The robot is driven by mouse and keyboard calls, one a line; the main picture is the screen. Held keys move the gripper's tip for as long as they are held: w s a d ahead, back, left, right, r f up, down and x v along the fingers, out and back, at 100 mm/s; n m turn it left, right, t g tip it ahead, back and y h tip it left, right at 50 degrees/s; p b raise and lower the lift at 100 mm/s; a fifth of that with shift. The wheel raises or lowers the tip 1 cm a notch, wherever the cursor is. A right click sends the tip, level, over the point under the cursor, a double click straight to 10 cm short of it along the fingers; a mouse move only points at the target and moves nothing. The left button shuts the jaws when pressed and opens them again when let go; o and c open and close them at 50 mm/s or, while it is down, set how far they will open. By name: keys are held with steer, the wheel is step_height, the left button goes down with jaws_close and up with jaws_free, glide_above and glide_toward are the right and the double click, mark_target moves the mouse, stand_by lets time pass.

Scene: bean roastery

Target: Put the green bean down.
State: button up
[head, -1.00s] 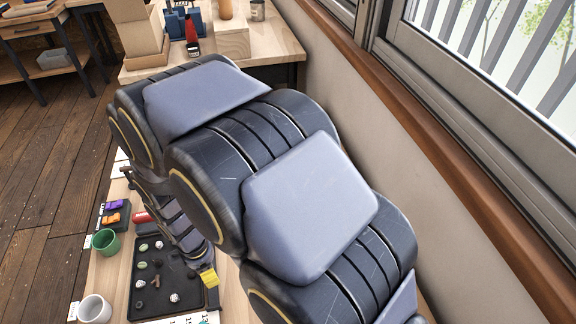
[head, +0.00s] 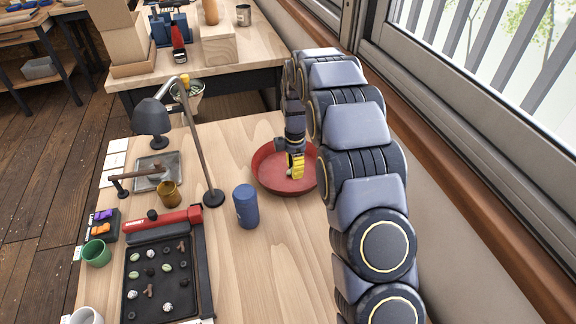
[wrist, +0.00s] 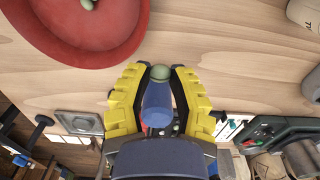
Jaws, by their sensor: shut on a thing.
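My gripper (head: 296,166) has yellow fingers and hangs at the red bowl (head: 264,177) in the head view. In the wrist view my gripper (wrist: 160,75) is shut on a green bean (wrist: 160,72) at its fingertips. The red bowl (wrist: 60,45) fills the upper left there, with another green bean (wrist: 88,4) in it at the top edge. A small pale green spot shows beneath the fingers in the head view; I cannot tell which bean it is. The dark tray (head: 190,300) holds several green, white and dark beans and brown twigs.
A blue can (head: 246,206) stands left of the bowl, near a desk lamp (head: 212,196). A red-topped device (head: 165,222) lies behind the tray. Cups (head: 97,253) stand at the left edge. The window wall is close on the right. Bare table lies in front of the bowl.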

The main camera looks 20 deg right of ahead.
steer(key=w+f, duration=0.2)
steer(key=w, duration=0.1)
steer(key=w+d+f, duration=0.1)
steer(key=w+f, duration=0.2)
steer(key=w, duration=0.1)
steer(key=w+f, duration=0.3)
steer(key=shift+w+d, duration=0.2)
steer(key=shift+w, duration=0.1)
steer(key=shift+w+f, duration=0.15)
steer(key=shift+f, duration=0.1)
steer(key=shift+w+f, duration=0.1)
steer(key=shift+f, duration=1.55)
